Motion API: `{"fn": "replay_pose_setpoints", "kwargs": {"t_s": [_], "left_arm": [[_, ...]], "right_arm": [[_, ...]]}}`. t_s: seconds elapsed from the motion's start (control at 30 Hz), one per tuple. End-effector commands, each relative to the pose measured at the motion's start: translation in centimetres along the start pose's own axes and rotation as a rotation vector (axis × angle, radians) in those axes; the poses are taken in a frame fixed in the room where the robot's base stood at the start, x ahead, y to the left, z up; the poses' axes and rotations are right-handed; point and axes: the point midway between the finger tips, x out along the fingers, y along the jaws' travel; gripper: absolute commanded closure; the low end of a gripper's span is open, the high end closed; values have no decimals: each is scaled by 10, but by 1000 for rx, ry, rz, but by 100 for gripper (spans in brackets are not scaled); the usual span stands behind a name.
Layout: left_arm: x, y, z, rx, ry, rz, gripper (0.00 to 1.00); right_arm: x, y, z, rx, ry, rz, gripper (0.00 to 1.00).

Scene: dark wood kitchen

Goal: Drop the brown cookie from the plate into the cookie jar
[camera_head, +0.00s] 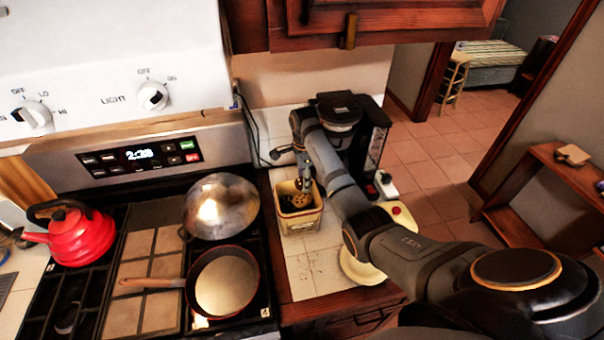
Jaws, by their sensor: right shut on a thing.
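The cookie jar (300,225) is a square cream container standing open on the counter right of the stove. My right gripper (301,184) points down over its opening, fingers at about rim level. It is shut on a brown cookie (299,200), which shows small and dark at the jar's mouth. I cannot tell how far inside the rim the cookie is. A pale yellow plate (352,271) lies on the counter in front and is partly hidden by my right arm. My left gripper is out of view.
A black coffee machine (375,130) stands behind my right arm. A pale round piece with a red knob (396,211) lies beside the arm. Left are a pan (226,284), a metal wok (222,207) and a red kettle (75,236). Counter (310,272) before the jar is clear.

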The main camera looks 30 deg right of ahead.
Motion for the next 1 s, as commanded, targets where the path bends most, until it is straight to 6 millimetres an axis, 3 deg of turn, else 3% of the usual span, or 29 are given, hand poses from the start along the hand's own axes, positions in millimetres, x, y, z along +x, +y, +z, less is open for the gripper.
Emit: {"fn": "replay_pose_setpoints", "kwargs": {"t_s": [0.17,0.3,0.43,0.63,0.67,0.8,1.0], "left_arm": [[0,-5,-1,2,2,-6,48],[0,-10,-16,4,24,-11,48],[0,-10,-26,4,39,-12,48],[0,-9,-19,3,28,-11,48],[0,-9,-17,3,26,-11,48],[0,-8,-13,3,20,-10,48],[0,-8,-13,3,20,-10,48]], "right_arm": [[23,0,1,-1,0,1,64],[34,0,1,-1,-1,-1,64],[38,0,1,-1,-1,-1,64],[38,0,1,0,-1,-1,64],[38,0,1,0,-1,-1,43],[38,0,1,0,-1,-1,24],[38,0,1,0,-1,-1,21]]}}
